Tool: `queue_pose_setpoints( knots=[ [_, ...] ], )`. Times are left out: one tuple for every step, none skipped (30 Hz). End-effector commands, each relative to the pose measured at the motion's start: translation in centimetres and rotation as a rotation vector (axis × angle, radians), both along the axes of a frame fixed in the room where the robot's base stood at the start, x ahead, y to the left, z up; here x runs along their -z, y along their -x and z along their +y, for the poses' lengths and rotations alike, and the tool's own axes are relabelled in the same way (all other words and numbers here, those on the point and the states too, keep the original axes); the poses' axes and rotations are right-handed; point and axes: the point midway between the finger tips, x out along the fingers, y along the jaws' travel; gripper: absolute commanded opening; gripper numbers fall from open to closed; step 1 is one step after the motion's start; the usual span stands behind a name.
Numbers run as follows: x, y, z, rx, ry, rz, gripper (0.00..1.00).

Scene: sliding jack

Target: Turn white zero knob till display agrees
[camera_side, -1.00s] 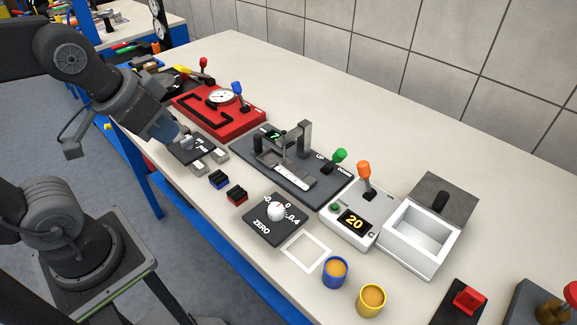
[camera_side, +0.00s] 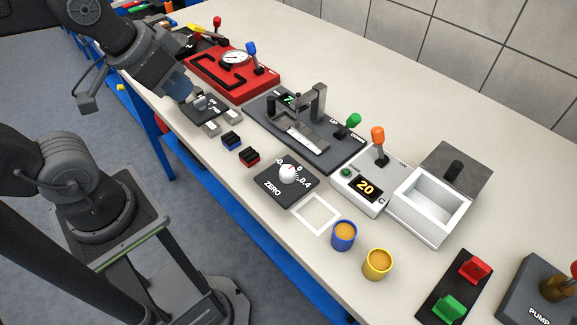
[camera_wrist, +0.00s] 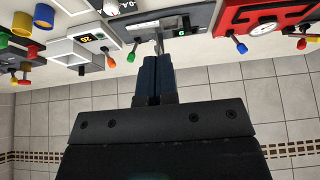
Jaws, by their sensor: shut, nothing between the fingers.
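The white zero knob (camera_side: 288,173) sits on a dark panel (camera_side: 272,187) marked ZERO, 0 and 0.4. A small red mark shows on its top; its exact setting is too small to read. The green-digit display (camera_side: 288,100) is on the dark jack unit (camera_side: 331,158) behind the knob; its reading is only partly legible. It also shows in the wrist view (camera_wrist: 182,34). My gripper (camera_side: 185,97) is at the left, by a dark panel with a grey knob, well away from the white knob. Its fingers (camera_wrist: 159,60) are shut and empty in the wrist view.
A red gauge panel (camera_side: 262,88) stands behind my gripper.

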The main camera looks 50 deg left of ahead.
Motion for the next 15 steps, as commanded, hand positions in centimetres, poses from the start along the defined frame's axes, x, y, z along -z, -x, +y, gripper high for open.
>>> queue_pose_setpoints(
  knots=[
    [0.0, 0.0, 0.0, 0.0, 0.0, 0.0, 0.0],
    [0.0, 0.0, 0.0, 0.0, 0.0, 0.0, 0.0],
    [0.0, 0.0, 0.0, 0.0, 0.0, 0.0, 0.0],
    [0.0, 0.0, 0.0, 0.0, 0.0, 0.0, 0.0],
    [0.0, 0.0, 0.0, 0.0, 0.0, 0.0, 0.0],
    [0.0, 0.0, 0.0, 0.0, 0.0, 0.0, 0.0],
    [0.0, 0.0, 0.0, 0.0, 0.0, 0.0, 0.0],
    [0.0, 0.0, 0.0, 0.0, 0.0, 0.0, 0.0],
    [0.0, 0.0, 0.0, 0.0, 0.0, 0.0, 0.0],
    [0.0, 0.0, 0.0, 0.0, 0.0, 0.0, 0.0],
    [0.0, 0.0, 0.0, 0.0, 0.0, 0.0, 0.0],
    [0.0, 0.0, 0.0, 0.0, 0.0, 0.0, 0.03],
    [-0.01, -0.03, -0.01, -0.002, 0.001, 0.001, 0.06],
    [-0.01, -0.1, -0.03, -0.006, 0.006, 0.005, 0.09],
    [-0.02, -0.29, -0.11, -0.017, 0.016, 0.014, 0.12]
  ],
)
